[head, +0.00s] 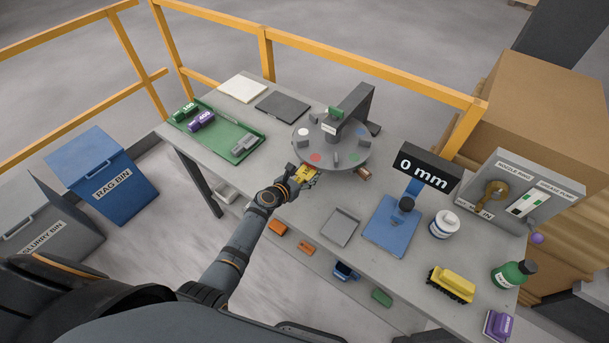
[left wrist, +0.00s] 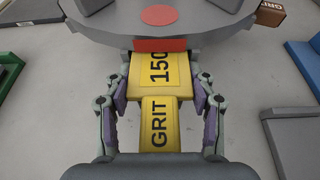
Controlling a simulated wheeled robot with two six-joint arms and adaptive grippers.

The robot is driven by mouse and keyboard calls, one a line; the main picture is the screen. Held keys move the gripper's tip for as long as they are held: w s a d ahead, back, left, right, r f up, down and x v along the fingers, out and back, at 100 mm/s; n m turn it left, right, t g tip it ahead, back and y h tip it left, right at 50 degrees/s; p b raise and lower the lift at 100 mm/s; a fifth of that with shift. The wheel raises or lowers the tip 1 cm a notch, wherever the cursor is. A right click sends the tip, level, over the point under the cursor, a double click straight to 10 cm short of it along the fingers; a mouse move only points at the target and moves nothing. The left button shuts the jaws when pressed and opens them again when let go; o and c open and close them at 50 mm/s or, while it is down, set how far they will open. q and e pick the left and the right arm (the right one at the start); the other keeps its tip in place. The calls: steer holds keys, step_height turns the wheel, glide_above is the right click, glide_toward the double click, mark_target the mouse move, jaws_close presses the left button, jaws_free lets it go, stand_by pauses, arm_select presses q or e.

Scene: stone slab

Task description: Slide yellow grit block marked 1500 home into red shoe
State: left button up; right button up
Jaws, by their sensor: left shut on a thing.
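The yellow grit block (head: 307,173) is held by my left gripper (head: 303,175) at the near edge of the round grey turntable (head: 350,154). In the left wrist view the block (left wrist: 158,112) lies between the two fingers, shut on its sides. Its lettering reads "GRIT 150", with the rest hidden at the far end. That end meets the red shoe (left wrist: 160,45) under the disc rim; I cannot tell how deep it sits. A red dot (left wrist: 163,15) marks the disc above, also visible in the head view (head: 315,157). My right gripper is not in view.
A green tray (head: 228,138) with green and purple blocks lies left of the turntable. A grey arm (head: 357,107) stands over the disc. A grey plate (head: 340,227) lies near the front edge.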

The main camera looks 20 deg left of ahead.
arm_select(q)
steer(key=shift+r, duration=0.2)
steer(key=shift+s+a+p, duration=0.25)
steer(key=shift+s, duration=0.4)
steer(key=shift+s+a+p, duration=0.2)
steer(key=shift+s+p, duration=0.05)
steer(key=shift+s, duration=0.35)
